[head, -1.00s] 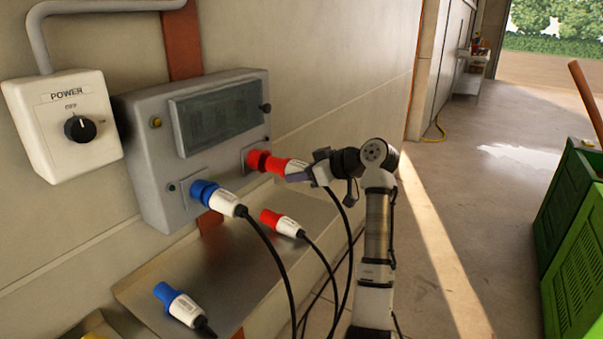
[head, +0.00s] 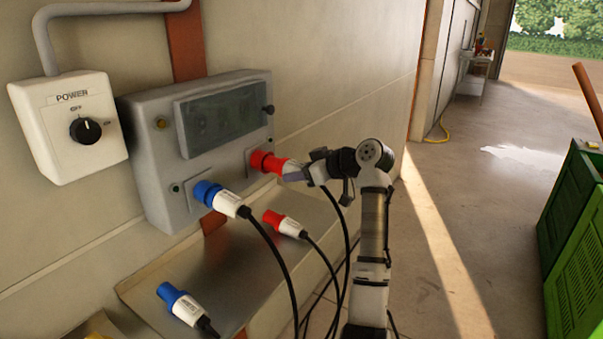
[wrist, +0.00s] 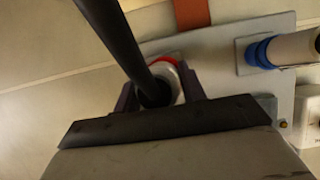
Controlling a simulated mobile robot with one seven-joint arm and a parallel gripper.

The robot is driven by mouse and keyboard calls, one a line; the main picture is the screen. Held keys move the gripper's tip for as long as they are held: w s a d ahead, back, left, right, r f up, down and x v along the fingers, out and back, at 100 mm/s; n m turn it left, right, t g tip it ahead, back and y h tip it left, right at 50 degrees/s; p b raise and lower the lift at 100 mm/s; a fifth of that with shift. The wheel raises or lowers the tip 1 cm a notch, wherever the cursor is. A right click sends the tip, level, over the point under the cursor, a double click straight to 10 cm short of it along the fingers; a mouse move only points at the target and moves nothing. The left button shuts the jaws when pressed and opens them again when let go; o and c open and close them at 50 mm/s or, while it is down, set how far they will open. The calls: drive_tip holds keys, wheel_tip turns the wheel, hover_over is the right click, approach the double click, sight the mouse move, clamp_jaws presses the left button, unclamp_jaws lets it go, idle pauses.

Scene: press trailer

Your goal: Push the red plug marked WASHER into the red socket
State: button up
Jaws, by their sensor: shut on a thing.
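The red socket (head: 258,160) is on the lower right of the grey panel. A red plug (head: 288,169) with a white body is at its mouth, in line with it and at least partly inside. My gripper (head: 313,168) is shut on this plug's body from the cable side. In the wrist view the white plug body (wrist: 178,84) lies between my fingers, with a red ring beyond it and the black cable (wrist: 122,38) crossing in front. I cannot read a WASHER mark on it, and the depth of insertion is hidden. A second red plug (head: 283,224) lies on the metal shelf.
A blue plug (head: 222,199) sits in the panel's blue socket, left of the red one. A loose blue plug (head: 181,305) lies on the shelf (head: 225,268). A POWER switch box (head: 68,128) is at left. Green crates (head: 585,235) stand right; the floor between is clear.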

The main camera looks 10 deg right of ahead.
sight(286, 168)
drive_tip(key=shift+w+a+p, duration=0.45)
drive_tip(key=shift+w+a, duration=1.05)
drive_tip(key=o, duration=1.2)
drive_tip(key=shift+d, duration=0.1)
